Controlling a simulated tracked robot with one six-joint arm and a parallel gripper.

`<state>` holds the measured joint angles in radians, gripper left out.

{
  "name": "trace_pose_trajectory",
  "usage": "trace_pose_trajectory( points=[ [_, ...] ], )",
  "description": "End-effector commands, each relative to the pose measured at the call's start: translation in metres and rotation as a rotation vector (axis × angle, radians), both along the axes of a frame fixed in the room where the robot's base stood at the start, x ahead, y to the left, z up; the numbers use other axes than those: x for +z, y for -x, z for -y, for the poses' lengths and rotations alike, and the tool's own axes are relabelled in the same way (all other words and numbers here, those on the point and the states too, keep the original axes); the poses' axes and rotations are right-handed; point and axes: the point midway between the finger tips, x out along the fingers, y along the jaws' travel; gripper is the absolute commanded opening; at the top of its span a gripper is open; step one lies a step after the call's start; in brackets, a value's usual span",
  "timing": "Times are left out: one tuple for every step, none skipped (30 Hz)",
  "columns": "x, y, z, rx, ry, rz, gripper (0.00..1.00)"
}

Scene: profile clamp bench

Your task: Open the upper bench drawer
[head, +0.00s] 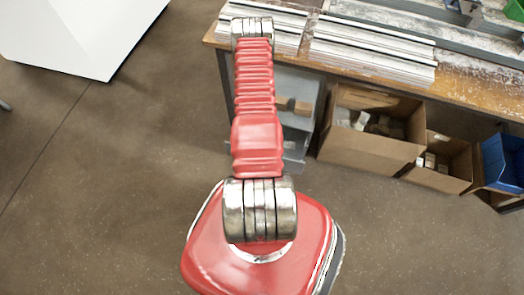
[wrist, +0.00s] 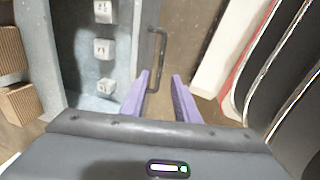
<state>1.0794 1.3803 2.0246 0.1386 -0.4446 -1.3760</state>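A grey drawer (wrist: 88,75) stands open in the wrist view, with white blocks (wrist: 103,48) on its pale floor. A dark bar handle (wrist: 163,48) is on its grey front panel. My gripper (wrist: 161,74) is open, with two purple fingers apart. The near end of the handle shows between the fingers, closer to the left one; I cannot tell whether they touch. In the head view, the grey drawer unit (head: 297,88) shows under the bench, partly behind my red arm. My gripper is hidden there, and I cannot tell which drawer level is open.
The wooden bench (head: 475,85) holds metal profiles (head: 375,48). Cardboard boxes (head: 365,150) and a blue bin (head: 503,162) stand right of the drawer unit. A white block-shaped object (head: 80,35) is at upper left. Floor between it and the bench is clear.

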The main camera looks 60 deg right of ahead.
Motion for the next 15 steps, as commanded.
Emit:
trace_pose_trajectory(
  points=[
    [-0.006, 0.000, 0.001, 0.000, -0.001, 0.000, 0.28],
    [-0.010, 0.000, 0.001, 0.000, -0.001, 0.000, 0.28],
    [-0.014, 0.000, 0.002, 0.000, -0.001, 0.000, 0.28],
    [-0.017, 0.000, 0.003, 0.000, -0.001, 0.000, 0.28],
    [-0.021, 0.000, 0.003, 0.000, -0.001, 0.000, 0.28],
    [-0.025, 0.000, 0.004, 0.000, -0.001, 0.000, 0.28],
    [-0.028, 0.000, 0.004, 0.000, -0.001, 0.000, 0.28],
    [-0.032, -0.001, 0.005, 0.000, -0.001, 0.000, 0.28],
    [-0.036, -0.001, 0.006, 0.000, -0.001, 0.000, 0.28],
    [-0.039, -0.001, 0.007, 0.000, -0.001, 0.000, 0.28],
    [-0.043, -0.001, 0.007, 0.000, -0.002, -0.001, 0.28],
    [-0.047, -0.001, 0.008, 0.000, -0.001, -0.001, 0.28],
    [-0.050, -0.001, 0.009, 0.000, -0.001, 0.000, 0.28],
    [-0.054, -0.001, 0.009, 0.000, -0.001, -0.001, 0.28],
    [-0.058, -0.001, 0.010, 0.000, -0.001, -0.001, 0.28]
  ],
)
